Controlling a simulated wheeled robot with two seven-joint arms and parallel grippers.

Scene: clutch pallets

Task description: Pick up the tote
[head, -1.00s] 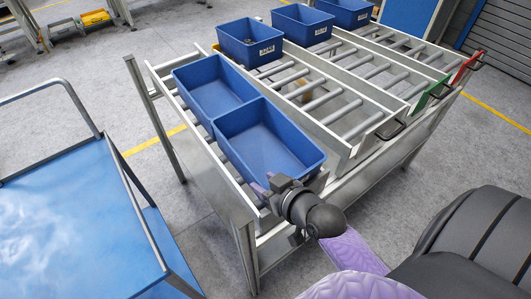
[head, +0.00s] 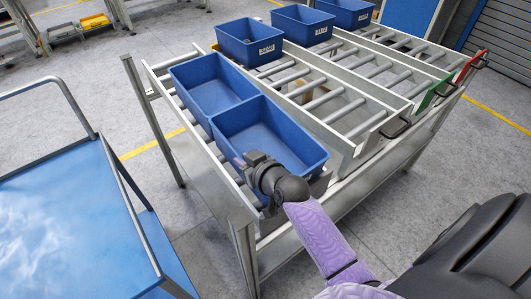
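Two open blue totes sit in line on the left roller lane. The nearer tote (head: 270,132) stands at the lane's near end, and the farther tote (head: 207,86) is right behind it. Both look empty. My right gripper (head: 243,163) is at the near left corner of the nearer tote, with its fingertips over or beside the rim. My wrist hides part of the tote's front wall. I cannot tell whether the fingers touch the rim or how far apart they are. My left gripper is not in view.
Labelled blue totes (head: 251,43) stand at the far ends of other roller lanes. The lanes to the right (head: 340,105) are mostly clear. A blue-topped cart (head: 60,220) with a metal handle stands at the left. A metal post (head: 150,120) rises at the rack's left side.

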